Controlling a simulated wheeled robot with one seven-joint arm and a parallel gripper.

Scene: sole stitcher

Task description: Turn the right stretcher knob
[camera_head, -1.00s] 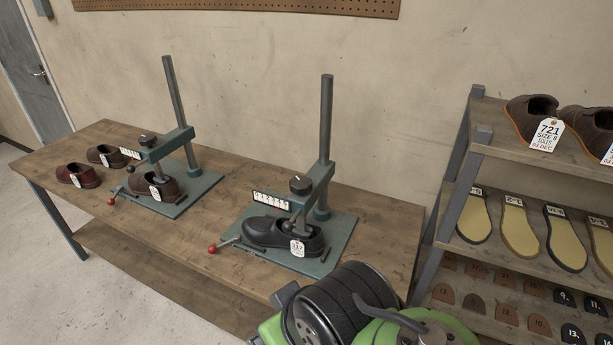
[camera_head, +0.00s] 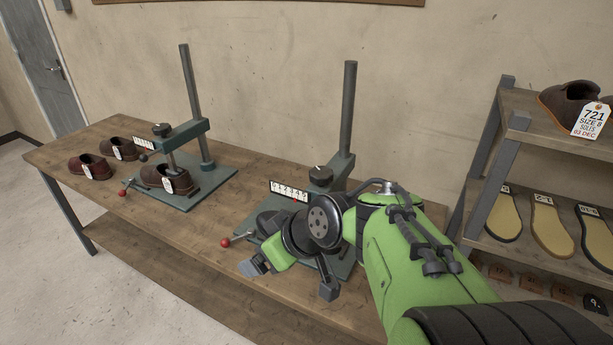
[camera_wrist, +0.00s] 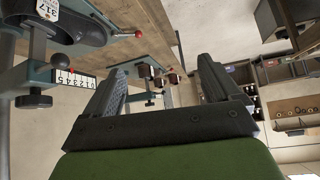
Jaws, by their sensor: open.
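The right stretcher's dark round knob (camera_head: 320,175), with a pale mark on top, sits on the machine's arm beside the white number scale (camera_head: 289,190). The scale also shows at the left of the wrist view (camera_wrist: 72,80), near a dark ball on a rod (camera_wrist: 33,101). My gripper (camera_head: 292,278) is in front of the right stretcher, lower than the knob and apart from it. In the wrist view its fingers (camera_wrist: 160,83) are spread with nothing between them. My arm covers much of the stretcher. The black shoe (camera_wrist: 78,22) with tag 317 shows at the wrist view's upper left.
The red-tipped lever (camera_head: 225,242) sticks out left of the right stretcher. A post (camera_head: 347,110) rises behind the knob. The left stretcher (camera_head: 205,187) holds a brown shoe. A shelf rack (camera_head: 540,150) stands at right. Bare bench lies between the stretchers.

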